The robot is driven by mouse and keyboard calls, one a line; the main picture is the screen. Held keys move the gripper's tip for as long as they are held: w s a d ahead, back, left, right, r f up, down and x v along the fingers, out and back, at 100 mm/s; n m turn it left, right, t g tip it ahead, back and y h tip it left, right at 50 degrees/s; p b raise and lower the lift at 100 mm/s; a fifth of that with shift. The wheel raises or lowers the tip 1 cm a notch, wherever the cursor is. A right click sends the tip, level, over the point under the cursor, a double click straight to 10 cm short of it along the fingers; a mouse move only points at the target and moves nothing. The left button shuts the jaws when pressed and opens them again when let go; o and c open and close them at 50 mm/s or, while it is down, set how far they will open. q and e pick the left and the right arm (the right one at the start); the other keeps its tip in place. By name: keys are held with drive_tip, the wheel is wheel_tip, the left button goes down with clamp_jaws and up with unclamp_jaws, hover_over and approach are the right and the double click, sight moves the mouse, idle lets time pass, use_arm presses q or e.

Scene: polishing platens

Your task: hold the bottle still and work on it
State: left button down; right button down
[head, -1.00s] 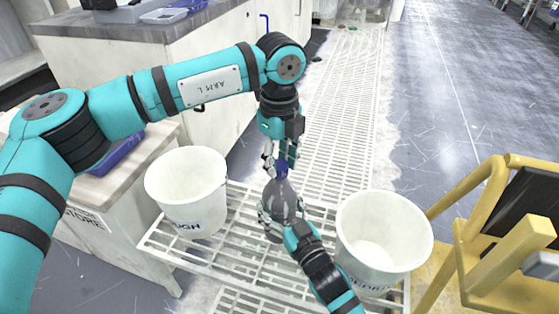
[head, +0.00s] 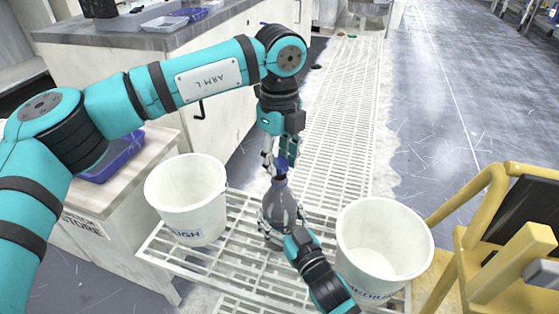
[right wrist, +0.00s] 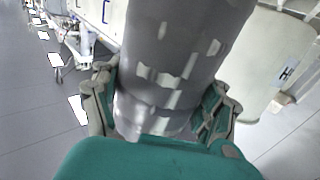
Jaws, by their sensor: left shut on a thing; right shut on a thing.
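A dark grey, translucent bottle (head: 281,207) with a blue cap (head: 281,163) is upright between two white buckets in the head view. My left gripper (head: 279,152) points down from above and is shut on the cap. My right gripper (head: 281,222) comes from the lower right and is shut around the lower body of the bottle. In the right wrist view the bottle (right wrist: 180,60) fills the space between the fingers of my right gripper (right wrist: 165,115). I cannot tell whether the bottle's base rests on the white grating.
A white bucket (head: 187,200) stands left of the bottle, and another white bucket (head: 383,243) stands close on the right. White grating (head: 240,258) lies below. A yellow frame (head: 490,225) is at the right. A counter with a blue tray (head: 113,160) is at the left.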

sight(280, 163)
use_arm(q)
wheel_tip(280, 163, up, 3)
drive_tip(key=shift+r, duration=0.15)
use_arm(e)
unclamp_jaws()
